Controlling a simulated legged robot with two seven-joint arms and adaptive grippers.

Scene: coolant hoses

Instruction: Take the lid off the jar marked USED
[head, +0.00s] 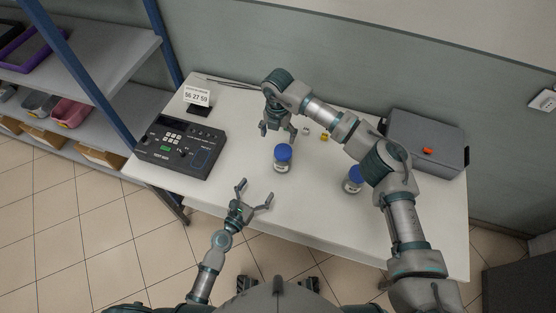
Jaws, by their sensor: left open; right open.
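Two small jars with blue lids stand upright on the white table. One jar (281,166) is near the middle with its blue lid (284,152) on. The other jar (351,186) is further right, beside my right arm, with its blue lid (355,174) on. Their labels are too small to read, so I cannot tell which is marked USED. My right gripper (276,134) is open, pointing down just behind the middle jar, and looks empty. My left gripper (256,197) is open and empty, in front of the middle jar near the table's front edge.
A dark console (181,147) and a small sign card (197,96) occupy the left of the table (230,178). A grey case (427,140) stands at the back right. Small yellow pieces (325,137) lie behind the jars. A shelf rack (100,60) stands at left.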

